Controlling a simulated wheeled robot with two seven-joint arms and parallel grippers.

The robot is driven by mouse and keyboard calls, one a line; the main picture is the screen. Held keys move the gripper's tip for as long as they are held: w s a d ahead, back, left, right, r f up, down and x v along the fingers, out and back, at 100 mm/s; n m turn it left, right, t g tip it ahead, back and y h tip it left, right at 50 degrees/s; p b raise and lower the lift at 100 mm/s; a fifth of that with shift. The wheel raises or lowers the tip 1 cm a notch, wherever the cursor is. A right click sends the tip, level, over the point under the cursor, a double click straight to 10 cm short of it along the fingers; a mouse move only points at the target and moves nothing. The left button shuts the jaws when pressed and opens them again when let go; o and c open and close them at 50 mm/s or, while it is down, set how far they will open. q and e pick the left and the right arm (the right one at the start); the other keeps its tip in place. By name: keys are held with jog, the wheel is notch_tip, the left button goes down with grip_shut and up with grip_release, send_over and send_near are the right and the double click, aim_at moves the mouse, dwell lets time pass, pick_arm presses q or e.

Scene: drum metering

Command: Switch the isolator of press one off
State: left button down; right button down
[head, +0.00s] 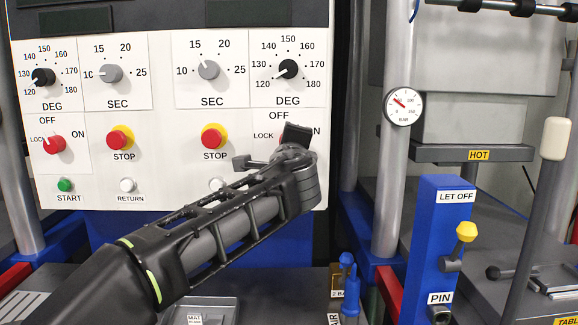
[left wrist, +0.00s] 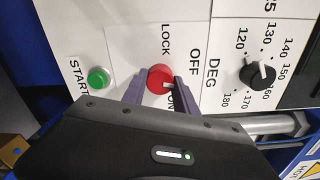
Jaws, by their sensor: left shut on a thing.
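My left gripper (head: 286,152) reaches up to the right-hand isolator on the white panel, its fingers hiding most of that knob in the head view. In the left wrist view, the fingers (left wrist: 160,80) are closed on either side of the red isolator knob (left wrist: 160,74). A white mark on the knob shows near the right finger, on the side of the OFF and ON words; its exact setting is hard to tell. A second red isolator (head: 54,144) on the panel's left half is untouched, its white mark towards the upper left. My right gripper is not in view.
Close by are a green START button (left wrist: 98,79), a DEG dial (left wrist: 258,74) and a red STOP button (head: 213,138). A gauge (head: 403,106), a blue LET OFF post (head: 435,225) and a steel column stand to the right.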

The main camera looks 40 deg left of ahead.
pick_arm(q)
jog(key=shift+f+n+b, duration=0.1)
jog(key=shift+n+b, duration=3)
jog(key=shift+n, duration=0.2)
jog(key=c, duration=1)
grip_release()
jog(key=shift+o, duration=0.2)
jog(key=v, duration=0.7)
jog(key=shift+s+d, duration=0.25)
jog(key=shift+s, duration=0.05)
